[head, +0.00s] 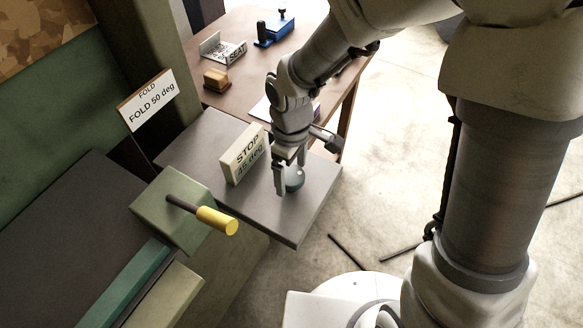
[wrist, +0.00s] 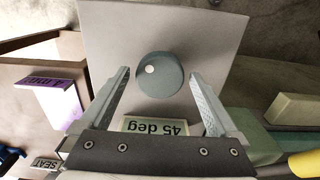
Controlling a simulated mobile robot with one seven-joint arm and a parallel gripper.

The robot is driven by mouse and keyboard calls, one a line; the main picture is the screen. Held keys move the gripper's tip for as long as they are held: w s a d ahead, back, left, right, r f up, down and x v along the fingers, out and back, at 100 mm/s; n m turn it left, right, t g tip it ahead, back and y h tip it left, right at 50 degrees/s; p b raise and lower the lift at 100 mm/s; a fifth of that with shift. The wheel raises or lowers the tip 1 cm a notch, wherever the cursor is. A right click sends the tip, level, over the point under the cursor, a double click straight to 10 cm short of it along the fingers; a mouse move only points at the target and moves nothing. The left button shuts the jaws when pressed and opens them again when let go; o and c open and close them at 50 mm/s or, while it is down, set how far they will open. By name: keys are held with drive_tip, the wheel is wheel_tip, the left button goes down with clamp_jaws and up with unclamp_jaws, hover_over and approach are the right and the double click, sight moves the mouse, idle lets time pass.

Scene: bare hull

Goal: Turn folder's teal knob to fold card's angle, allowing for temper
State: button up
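The teal knob (head: 296,180) stands on the grey shelf of the folder. In the wrist view the round knob (wrist: 163,82) shows from above, with a white dot left of its middle. My gripper (head: 288,182) is open, pointing down at the knob. In the wrist view its fingers (wrist: 159,76) lie on either side of the knob, with a gap on both sides; I cannot tell how far down they reach. The stop sign (head: 244,155) beside the knob reads "STOP 45 deg"; its "45 deg" shows in the wrist view (wrist: 157,127). The card (head: 147,101) reads "FOLD 50 deg".
The folder has a green block with a yellow-handled lever (head: 217,220) left of the shelf. A brown table (head: 243,92) behind holds a "SEAT" sign (head: 223,49), a blue tool (head: 276,28) and a wooden block (head: 216,79). The floor at right is mostly clear, with dark rods.

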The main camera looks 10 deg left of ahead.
sight(291, 175)
drive_tip(key=c, duration=1.2)
drive_tip(key=shift+r+n+p, duration=0.15)
drive_tip(key=shift+n+p, duration=0.25)
drive_tip(key=shift+n, duration=1.1)
drive_tip(key=o, duration=1.3)
drive_tip(key=shift+o, duration=0.2)
wheel_tip(291, 175, up, 17)
drive_tip(key=p, duration=0.2)
drive_tip(key=shift+p, duration=0.35)
drive_tip(key=shift+r, duration=0.1)
